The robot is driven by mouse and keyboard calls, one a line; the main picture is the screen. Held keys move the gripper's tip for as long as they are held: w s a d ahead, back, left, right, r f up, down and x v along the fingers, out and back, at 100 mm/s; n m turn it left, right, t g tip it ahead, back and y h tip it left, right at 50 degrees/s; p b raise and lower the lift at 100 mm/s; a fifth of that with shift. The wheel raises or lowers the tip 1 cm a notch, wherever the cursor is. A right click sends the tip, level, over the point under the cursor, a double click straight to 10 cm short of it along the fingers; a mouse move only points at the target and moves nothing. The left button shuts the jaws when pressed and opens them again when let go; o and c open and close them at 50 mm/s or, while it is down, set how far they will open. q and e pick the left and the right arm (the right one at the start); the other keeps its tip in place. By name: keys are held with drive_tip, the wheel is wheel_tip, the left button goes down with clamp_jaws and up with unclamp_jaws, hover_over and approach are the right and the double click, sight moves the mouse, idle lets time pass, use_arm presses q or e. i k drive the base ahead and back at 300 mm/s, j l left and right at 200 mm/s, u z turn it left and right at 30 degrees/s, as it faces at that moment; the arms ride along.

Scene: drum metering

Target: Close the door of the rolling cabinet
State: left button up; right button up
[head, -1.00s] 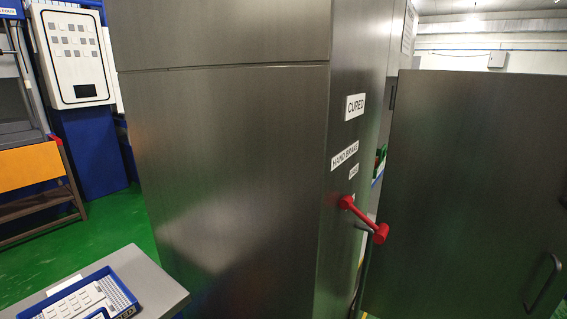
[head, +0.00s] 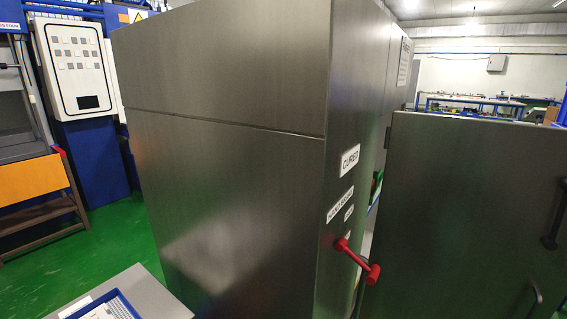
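The tall dark metal cabinet (head: 230,200) fills the middle of the head view, its side panel facing me. Its narrow face carries a "CURED" label (head: 350,161), a "HAND BRAKE" label and a red lever (head: 357,260). The cabinet door (head: 465,210) stands swung open at the right, hinged near the cabinet's far edge. A dark curved handle (head: 537,298) is low on the door, cut by the frame's bottom edge. A dark piece shows at the door's right edge; I cannot tell what it is. Neither gripper can be made out.
A grey table (head: 145,292) with a blue tray (head: 103,306) is at the bottom left. A white control panel (head: 75,68) and an orange-fronted bench (head: 30,188) stand at the back left. Green floor (head: 115,235) is clear between. Workbenches (head: 480,101) stand far behind the door.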

sight(467, 204)
drive_tip(key=z, duration=1.35)
